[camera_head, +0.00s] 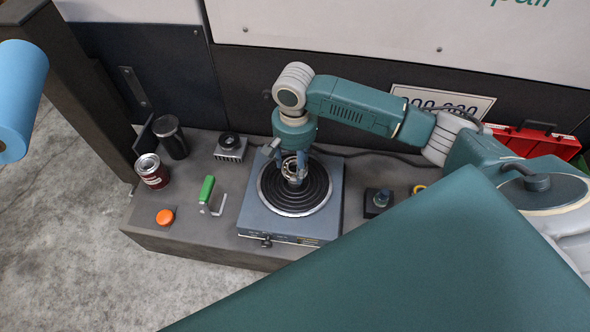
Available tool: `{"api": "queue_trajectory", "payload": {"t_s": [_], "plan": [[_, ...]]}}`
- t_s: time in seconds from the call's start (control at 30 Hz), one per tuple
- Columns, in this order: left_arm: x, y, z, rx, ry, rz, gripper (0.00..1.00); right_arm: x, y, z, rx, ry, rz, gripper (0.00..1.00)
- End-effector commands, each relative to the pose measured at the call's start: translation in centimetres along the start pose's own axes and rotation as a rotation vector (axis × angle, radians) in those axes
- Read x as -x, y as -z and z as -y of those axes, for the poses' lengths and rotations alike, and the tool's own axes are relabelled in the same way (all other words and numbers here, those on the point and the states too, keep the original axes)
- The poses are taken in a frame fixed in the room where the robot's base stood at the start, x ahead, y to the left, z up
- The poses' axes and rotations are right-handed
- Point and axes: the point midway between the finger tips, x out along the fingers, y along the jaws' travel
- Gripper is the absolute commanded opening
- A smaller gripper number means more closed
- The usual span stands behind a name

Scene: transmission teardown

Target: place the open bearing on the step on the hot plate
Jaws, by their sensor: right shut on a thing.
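The hot plate (256,226) stands in the middle of the bench, with a black stepped round top (311,202) of concentric rings. My right gripper (294,170) points down over the plate's upper middle and is shut on the open bearing (289,166), a small metal ring. The bearing is at or just above the stepped top; I cannot tell whether it touches. The fingers hide part of it. My left gripper is not in view.
On the bench (190,236) left of the plate are a green-handled tool (207,190), an orange cap (165,217), a can (152,171), a dark cylinder (171,137) and a finned block (230,147). A dark part (379,200) sits right. A red toolbox (535,141) is at far right.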

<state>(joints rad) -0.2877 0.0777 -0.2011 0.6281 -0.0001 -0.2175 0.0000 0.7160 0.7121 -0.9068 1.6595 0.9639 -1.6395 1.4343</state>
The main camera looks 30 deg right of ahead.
Motion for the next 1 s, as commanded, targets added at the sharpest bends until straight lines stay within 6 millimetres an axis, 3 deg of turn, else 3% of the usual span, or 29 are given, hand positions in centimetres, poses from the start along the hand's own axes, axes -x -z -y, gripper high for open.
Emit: {"api": "queue_trajectory", "payload": {"t_s": [0.23,0.67,0.7,0.73,0.77,1.0], "plan": [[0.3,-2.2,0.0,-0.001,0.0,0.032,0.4,-3.5,0.0,0.0,-0.001,-0.001,0.0,0.19],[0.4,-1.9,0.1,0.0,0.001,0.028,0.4,-4.1,-0.1,0.0,0.0,0.0,0.001,0.19],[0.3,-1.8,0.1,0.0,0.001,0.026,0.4,-4.1,0.0,0.0,0.0,-0.001,0.001,0.62],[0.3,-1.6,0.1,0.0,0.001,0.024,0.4,-4.1,0.0,0.0,0.0,-0.001,0.001,0.68],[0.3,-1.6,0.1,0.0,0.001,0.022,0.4,-4.1,0.0,-0.1,0.0,-0.001,0.001,0.73],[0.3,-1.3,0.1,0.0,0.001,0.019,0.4,-4.1,0.0,-0.1,0.0,-0.001,0.0,0.73]]}}
